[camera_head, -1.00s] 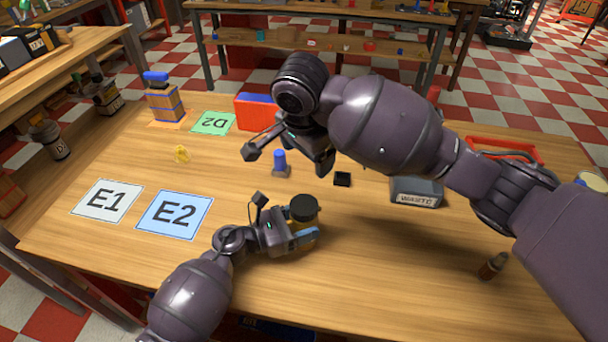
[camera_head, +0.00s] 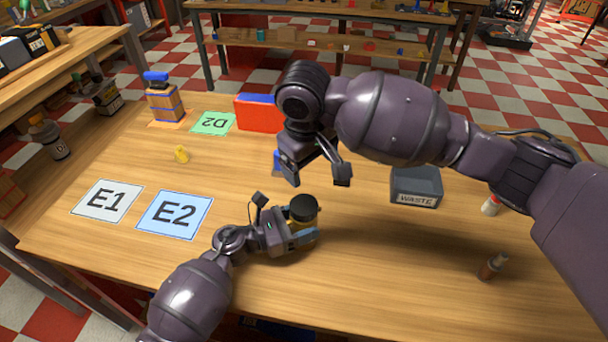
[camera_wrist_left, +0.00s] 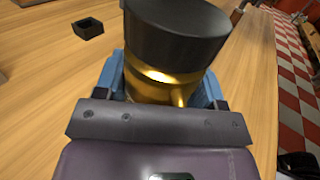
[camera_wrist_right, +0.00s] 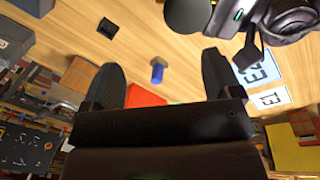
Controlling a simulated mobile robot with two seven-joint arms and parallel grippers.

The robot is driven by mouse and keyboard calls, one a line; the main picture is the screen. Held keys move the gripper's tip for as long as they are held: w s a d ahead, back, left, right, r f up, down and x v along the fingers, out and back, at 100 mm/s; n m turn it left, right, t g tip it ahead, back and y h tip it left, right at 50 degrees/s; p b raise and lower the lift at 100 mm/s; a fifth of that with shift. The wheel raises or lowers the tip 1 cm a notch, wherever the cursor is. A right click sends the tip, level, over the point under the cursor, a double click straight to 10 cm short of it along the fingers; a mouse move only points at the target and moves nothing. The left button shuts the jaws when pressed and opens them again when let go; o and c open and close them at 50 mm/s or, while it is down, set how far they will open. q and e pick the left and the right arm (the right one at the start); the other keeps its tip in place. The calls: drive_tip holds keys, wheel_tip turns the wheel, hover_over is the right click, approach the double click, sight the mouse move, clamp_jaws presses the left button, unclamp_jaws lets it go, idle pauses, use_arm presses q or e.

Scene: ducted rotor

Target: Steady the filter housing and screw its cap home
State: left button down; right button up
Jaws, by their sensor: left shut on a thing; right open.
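The gold filter housing (camera_wrist_left: 160,88) stands with its black cap (camera_head: 303,207) on top. The cap also shows large in the left wrist view (camera_wrist_left: 178,28); I cannot tell how far it is threaded. My left gripper (camera_head: 304,238) is shut on the housing below the cap, its blue-padded fingers on either side. My right gripper (camera_head: 318,172) is open and empty, above and beyond the cap in the head view and apart from it. In the right wrist view the dark cap (camera_wrist_right: 188,14) shows at the top edge, outside the open fingers (camera_wrist_right: 160,82).
A blue peg on a base (camera_wrist_right: 157,70) and a small black open box (camera_wrist_left: 88,28) stand near the housing. A grey WASTE bin (camera_head: 416,188) is to the right, with a brown bottle (camera_head: 491,267) nearer. Mats E1 (camera_head: 106,201) and E2 (camera_head: 174,214) lie left.

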sight(304, 204)
drive_tip(key=n, duration=0.4)
drive_tip(key=s+f+n, duration=0.1)
drive_tip(key=shift+n+g, duration=0.3)
drive_tip(key=shift+n, duration=0.1)
drive_tip(key=n, duration=0.4)
drive_tip(key=shift+s+a+f, duration=0.2)
drive_tip(key=shift+s, duration=0.05)
drive_tip(key=n, duration=0.5)
drive_tip(key=shift+s+a+n+g+y, duration=0.25)
drive_tip(key=shift+s+n+g+y, duration=0.05)
drive_tip(key=shift+g, duration=0.1)
drive_tip(key=n, duration=0.5)
drive_tip(key=shift+a+n, duration=0.15)
drive_tip(key=shift+n, duration=0.15)
drive_tip(key=shift+f, duration=0.1)
drive_tip(key=shift+f, duration=4)
